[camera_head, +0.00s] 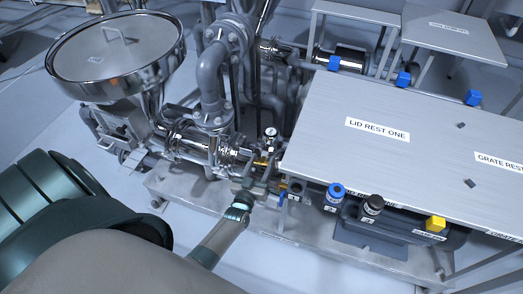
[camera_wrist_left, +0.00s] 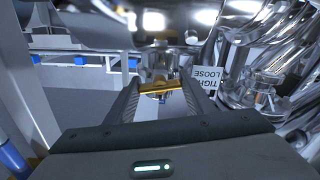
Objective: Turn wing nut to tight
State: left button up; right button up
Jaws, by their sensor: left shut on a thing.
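The wing nut (camera_wrist_left: 160,87) is a brass-coloured bar in the middle of the left wrist view, between the two fingers of my left gripper (camera_wrist_left: 162,92). The gripper is shut on it, one finger at each end. A white label (camera_wrist_left: 207,80) reading TIGHT and LOOSE, upside down, is just right of the right finger. In the head view my left gripper (camera_head: 262,186) reaches the pipework beside the left edge of the table. The nut is hard to make out there. My right gripper is not in view.
A lidded steel hopper (camera_head: 118,50) stands at the upper left. A grey table marked LID REST ONE (camera_head: 330,110) fills the right. Blue (camera_head: 335,193), black (camera_head: 372,206) and yellow (camera_head: 435,223) knobs stand along its front. Shiny pipes (camera_wrist_left: 255,75) crowd the gripper's right.

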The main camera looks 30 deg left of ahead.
pick_arm(q)
jog(key=shift+m, duration=0.6)
jog(key=o, duration=1.1)
jog(key=shift+c, duration=0.2)
jog(key=b+v, duration=0.1)
jog(key=v, duration=1.6)
jog(key=shift+s, duration=0.2)
jog(key=shift+f, duration=0.15)
